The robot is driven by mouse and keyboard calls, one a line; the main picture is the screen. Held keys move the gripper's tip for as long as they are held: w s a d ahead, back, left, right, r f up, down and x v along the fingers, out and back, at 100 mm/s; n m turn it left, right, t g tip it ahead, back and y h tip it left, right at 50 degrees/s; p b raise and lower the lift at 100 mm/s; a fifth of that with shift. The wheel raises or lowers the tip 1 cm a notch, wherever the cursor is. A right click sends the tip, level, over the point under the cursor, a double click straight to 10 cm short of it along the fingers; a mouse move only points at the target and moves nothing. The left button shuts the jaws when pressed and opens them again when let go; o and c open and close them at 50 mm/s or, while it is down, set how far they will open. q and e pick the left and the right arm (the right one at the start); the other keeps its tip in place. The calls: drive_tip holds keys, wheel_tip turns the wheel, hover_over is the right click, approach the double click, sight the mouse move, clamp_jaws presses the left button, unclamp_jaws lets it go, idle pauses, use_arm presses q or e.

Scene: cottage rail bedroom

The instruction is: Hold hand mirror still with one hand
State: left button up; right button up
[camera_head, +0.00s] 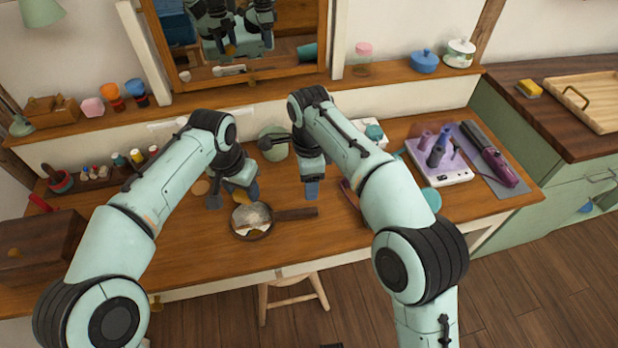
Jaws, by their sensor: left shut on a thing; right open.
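The hand mirror (251,220) has a round glass in a dark frame and a brown wooden handle pointing right. It is low over the wooden dressing table (340,235) near the front edge; I cannot tell whether it rests on the top. My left gripper (233,198) is at the mirror's far rim and shut on it, with the exact contact partly hidden. My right gripper (292,167) is open and empty, above the table beyond the handle, apart from the mirror.
A white box (443,170) with purple bottles and a purple styling tool (495,165) on a grey mat are at the right. A dark wooden box (38,248) is at the left. A green container (274,143) stands behind my grippers. A stool (292,292) is in front.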

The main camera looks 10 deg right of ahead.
sight(309, 210)
wheel_tip(309, 210, down, 12)
drive_tip(key=shift+r, duration=0.1)
idle(0.4)
clamp_jaws()
idle(0.9)
